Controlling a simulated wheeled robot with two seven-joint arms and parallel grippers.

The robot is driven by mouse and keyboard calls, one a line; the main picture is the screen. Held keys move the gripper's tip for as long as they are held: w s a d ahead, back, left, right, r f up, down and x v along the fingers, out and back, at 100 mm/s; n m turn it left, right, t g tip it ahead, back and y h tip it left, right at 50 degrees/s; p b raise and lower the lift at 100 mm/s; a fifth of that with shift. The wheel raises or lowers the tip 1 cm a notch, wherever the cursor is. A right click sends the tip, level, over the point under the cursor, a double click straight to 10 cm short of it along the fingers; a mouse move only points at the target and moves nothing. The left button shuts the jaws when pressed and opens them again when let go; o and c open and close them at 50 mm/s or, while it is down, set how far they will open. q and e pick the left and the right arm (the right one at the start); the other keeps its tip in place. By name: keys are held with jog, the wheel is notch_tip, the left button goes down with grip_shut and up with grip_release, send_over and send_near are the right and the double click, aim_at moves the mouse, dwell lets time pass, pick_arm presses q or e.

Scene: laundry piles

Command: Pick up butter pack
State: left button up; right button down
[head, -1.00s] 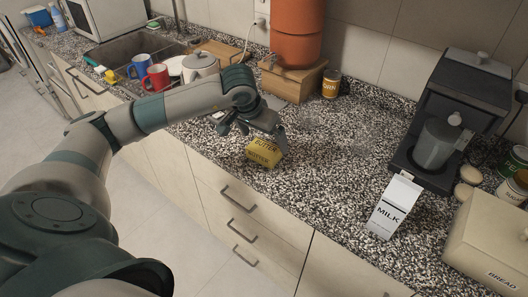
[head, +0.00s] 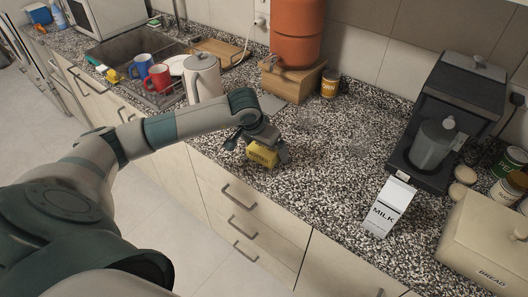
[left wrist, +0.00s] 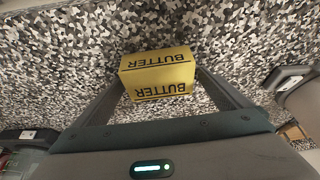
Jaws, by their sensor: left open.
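The yellow butter pack (head: 262,154) lies on the speckled countertop near its front edge, in the middle of the head view. It also shows in the left wrist view (left wrist: 158,74), with BUTTER printed on two faces. My left gripper (head: 260,150) is over the pack, its fingers spread to either side of it. The upper part of the pack is partly hidden by the gripper in the head view. My right gripper is not in view.
A milk carton (head: 389,207) stands to the right, with a coffee machine (head: 447,122) and bread box (head: 490,240) beyond. A white kettle (head: 203,80) stands behind my left arm. A can (head: 330,84) and wooden stand (head: 293,80) are at the back.

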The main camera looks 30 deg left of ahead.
pick_arm(q)
jog(key=c, duration=1.3)
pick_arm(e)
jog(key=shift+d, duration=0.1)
pick_arm(q)
jog(key=shift+r, duration=0.15)
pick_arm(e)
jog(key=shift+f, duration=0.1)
